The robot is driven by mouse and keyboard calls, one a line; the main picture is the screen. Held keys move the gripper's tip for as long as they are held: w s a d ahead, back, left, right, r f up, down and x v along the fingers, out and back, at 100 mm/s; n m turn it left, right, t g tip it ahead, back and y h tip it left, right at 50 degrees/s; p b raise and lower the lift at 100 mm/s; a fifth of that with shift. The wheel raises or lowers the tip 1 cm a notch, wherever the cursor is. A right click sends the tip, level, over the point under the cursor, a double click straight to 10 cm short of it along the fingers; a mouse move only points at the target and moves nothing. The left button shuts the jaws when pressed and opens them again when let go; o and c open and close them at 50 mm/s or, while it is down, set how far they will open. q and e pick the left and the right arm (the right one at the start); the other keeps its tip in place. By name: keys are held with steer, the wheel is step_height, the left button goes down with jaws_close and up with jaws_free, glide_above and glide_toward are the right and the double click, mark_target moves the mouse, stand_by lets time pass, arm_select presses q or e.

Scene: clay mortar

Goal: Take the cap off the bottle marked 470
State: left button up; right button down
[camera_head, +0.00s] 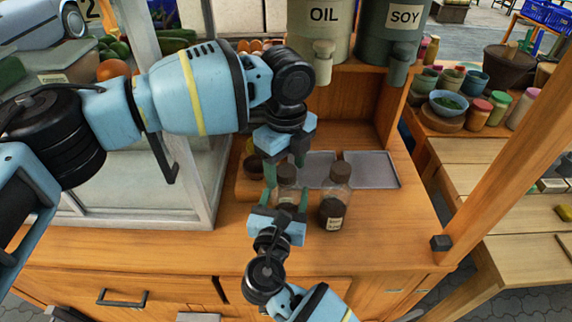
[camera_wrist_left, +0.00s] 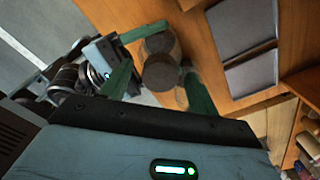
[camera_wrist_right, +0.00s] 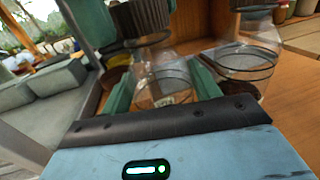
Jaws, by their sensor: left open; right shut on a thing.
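Two clear bottles with dark caps stand side by side on the wooden counter. My right gripper (camera_head: 285,200) is shut on the left bottle (camera_wrist_right: 160,80), around its body, from the front. The dark cap (camera_wrist_left: 162,73) of that bottle lies between the open fingers of my left gripper (camera_wrist_left: 158,85), which comes from above; contact cannot be told. In the head view, my left gripper (camera_head: 285,162) partly overlaps this cap (camera_head: 286,173). The right bottle (camera_head: 335,195) is free and carries a pale label (camera_head: 333,223). No 470 marking is readable on either bottle.
Two grey trays (camera_head: 370,170) lie behind and right of the bottles. A glass case (camera_head: 140,185) stands close on the left. Large OIL (camera_head: 320,35) and SOY (camera_head: 392,40) containers stand behind. The counter right of the bottles is clear up to a wooden post (camera_head: 500,130).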

arm_select(q)
steer(key=shift+r, duration=2.15)
steer(key=shift+c, duration=0.2)
steer(key=shift+s+d+r, duration=0.1)
steer(key=shift+d+r, duration=0.25)
steer(key=shift+r, duration=0.1)
steer(key=shift+d+r, duration=0.1)
steer(key=shift+r, duration=0.5)
steer(key=shift+a+r, duration=0.45)
steer(key=shift+r, duration=0.2)
steer(key=shift+f, duration=0.1)
steer(key=shift+f, duration=3.9)
